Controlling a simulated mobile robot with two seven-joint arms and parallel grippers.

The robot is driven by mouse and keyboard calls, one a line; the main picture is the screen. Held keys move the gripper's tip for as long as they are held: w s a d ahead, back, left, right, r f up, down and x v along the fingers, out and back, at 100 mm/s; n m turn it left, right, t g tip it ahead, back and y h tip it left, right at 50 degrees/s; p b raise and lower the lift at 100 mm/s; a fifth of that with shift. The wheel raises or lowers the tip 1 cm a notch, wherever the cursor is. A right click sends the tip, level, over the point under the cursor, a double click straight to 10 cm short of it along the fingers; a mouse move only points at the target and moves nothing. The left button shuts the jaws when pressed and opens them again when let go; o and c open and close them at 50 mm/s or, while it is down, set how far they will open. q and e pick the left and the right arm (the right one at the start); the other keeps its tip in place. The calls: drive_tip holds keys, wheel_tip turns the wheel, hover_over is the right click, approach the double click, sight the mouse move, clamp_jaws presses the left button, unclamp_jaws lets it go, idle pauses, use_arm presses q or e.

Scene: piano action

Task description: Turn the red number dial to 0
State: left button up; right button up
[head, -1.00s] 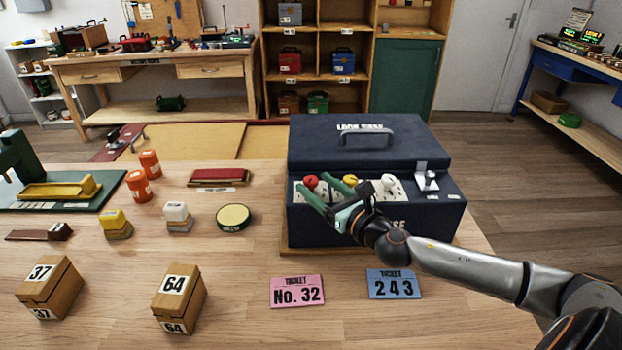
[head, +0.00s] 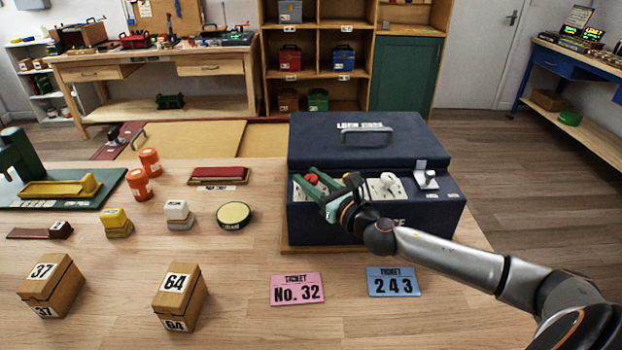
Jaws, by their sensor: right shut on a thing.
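The dark blue lock case (head: 370,222) stands on the wooden table with a white dial panel on its front. The red number dial (head: 311,178) is at the left end of that panel. My right gripper (head: 306,176) reaches in from the right, its green fingers closed around the red dial, one on each side. The number that the dial shows is too small to read. The white dial (head: 389,181) is at the right of the panel. My gripper's wrist hides the yellow dial. My left gripper is not in view.
A metal latch (head: 426,178) sits right of the dials. A pink ticket No. 32 (head: 297,289) and a blue ticket 243 (head: 394,282) lie in front of the case.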

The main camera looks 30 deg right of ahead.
clamp_jaws()
